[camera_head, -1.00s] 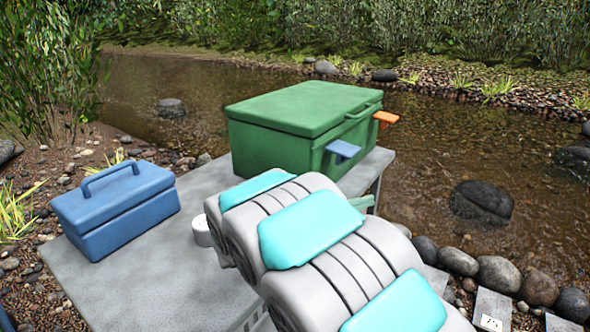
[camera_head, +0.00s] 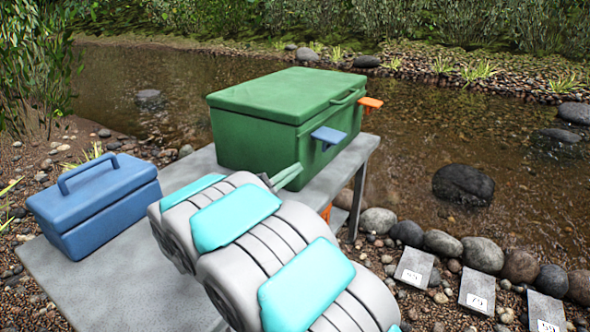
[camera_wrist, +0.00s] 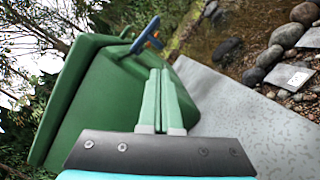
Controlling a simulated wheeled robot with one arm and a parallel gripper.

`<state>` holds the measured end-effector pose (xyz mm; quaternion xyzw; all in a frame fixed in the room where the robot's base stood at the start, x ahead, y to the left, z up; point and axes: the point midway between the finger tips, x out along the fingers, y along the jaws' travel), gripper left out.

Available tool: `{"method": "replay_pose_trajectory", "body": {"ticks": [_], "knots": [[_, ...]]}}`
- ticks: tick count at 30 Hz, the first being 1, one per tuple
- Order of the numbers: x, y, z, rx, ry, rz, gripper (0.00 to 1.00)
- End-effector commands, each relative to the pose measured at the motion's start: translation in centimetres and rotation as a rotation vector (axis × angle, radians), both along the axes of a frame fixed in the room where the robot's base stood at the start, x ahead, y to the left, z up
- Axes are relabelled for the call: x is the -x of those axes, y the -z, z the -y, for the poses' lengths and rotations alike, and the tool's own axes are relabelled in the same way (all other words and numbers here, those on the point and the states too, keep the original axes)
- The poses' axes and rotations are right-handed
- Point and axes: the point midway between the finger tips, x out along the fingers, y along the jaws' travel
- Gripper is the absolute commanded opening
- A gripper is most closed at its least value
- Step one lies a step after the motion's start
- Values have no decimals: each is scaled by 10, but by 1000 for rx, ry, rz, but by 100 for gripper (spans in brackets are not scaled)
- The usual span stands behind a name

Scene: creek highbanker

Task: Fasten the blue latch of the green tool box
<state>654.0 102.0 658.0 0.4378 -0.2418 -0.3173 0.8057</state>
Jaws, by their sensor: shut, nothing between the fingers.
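The green tool box (camera_head: 255,140) stands on the grey table with its lid down. The blue latch (camera_head: 329,136) sticks out from its right-hand face, near the lid edge. In the wrist view the blue latch (camera_wrist: 146,34) juts out beyond my fingertips, from the green box (camera_wrist: 95,110). My gripper (camera_head: 284,177) is shut and empty, its pale green fingers beside the lower part of the box, below the blue latch. The fingers (camera_wrist: 160,72) also show together in the wrist view, apart from the latch. Whether they touch the box is unclear.
An orange latch (camera_head: 371,102) also sticks out from the same face, farther back. A blue tool box (camera_head: 95,205) with a handle stands on the grey table (camera_head: 125,290) at left. Numbered slabs (camera_head: 477,289) and stones lie right of the table, beside the creek.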

Motion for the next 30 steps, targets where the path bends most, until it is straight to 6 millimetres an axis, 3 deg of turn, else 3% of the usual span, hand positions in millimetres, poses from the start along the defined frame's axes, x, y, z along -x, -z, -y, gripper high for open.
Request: {"method": "replay_pose_trajectory", "body": {"ticks": [6, 12, 30], "knots": [[-27, -4, 31, -2, 5, -2, 0], [-45, -7, 50, -2, 4, -1, 0], [-53, -8, 57, 1, 2, -2, 0]]}}
